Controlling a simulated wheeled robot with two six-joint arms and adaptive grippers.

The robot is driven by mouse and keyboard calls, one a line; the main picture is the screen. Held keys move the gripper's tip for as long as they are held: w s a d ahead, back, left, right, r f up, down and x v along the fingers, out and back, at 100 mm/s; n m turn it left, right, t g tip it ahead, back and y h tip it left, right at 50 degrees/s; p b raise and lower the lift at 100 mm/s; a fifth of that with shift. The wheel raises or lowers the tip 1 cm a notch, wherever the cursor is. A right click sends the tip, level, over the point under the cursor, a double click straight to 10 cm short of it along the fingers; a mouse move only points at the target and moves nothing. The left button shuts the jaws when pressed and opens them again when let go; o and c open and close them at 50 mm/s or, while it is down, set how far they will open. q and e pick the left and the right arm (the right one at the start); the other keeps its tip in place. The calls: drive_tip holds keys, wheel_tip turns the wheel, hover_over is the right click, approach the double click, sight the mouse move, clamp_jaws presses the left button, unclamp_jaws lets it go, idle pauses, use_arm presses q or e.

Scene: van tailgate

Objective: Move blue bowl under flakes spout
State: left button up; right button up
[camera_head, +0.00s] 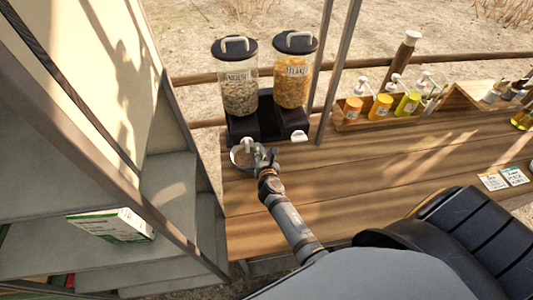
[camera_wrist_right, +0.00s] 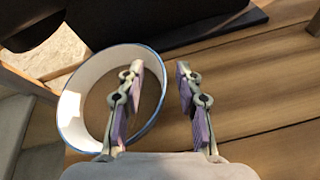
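The bowl (camera_head: 236,157) is pale with a blue rim and stands on the wooden counter in front of the left dispenser's white spout. In the right wrist view the bowl (camera_wrist_right: 68,108) fills the left side. My right gripper (camera_head: 266,156) is at the bowl's right side. In the wrist view the right gripper (camera_wrist_right: 158,80) is open; one finger reaches over the bowl's inside and the other is outside, with the near wall between them, apart from both. The flakes dispenser (camera_head: 291,85) has orange contents and a white spout (camera_head: 299,136), right of the bowl. My left gripper is not in view.
The left dispenser (camera_head: 239,92) holds pale brown contents; both share a black base (camera_head: 266,118). A wooden tray (camera_head: 377,121) of bottles stands to the right. Cards (camera_head: 503,178) lie at the counter's right. The counter (camera_head: 350,170) between is clear. A thin post (camera_head: 338,70) rises beside the flakes dispenser.

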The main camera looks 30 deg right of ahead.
drive_tip(key=c, duration=0.5)
clamp_jaws()
drive_tip(key=shift+s+d, duration=0.1)
drive_tip(key=shift+d, duration=0.15)
drive_tip(key=s+d, duration=0.1)
drive_tip(key=d, duration=0.3)
drive_tip(key=s+d+p, duration=0.1)
drive_tip(key=d, duration=0.4)
drive_tip(key=s+d+p, duration=0.1)
drive_tip(key=s+d, duration=0.1)
drive_tip(key=d, duration=0.3)
drive_tip(key=shift+s+d, duration=0.1)
drive_tip(key=shift+d, duration=0.1)
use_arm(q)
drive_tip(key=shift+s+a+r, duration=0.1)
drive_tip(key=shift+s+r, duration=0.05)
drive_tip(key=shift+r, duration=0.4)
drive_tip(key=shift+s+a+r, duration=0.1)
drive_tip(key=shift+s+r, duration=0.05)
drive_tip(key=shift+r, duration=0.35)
use_arm(e)
drive_tip(key=shift+s+d, duration=0.2)
drive_tip(key=shift+d, duration=0.55)
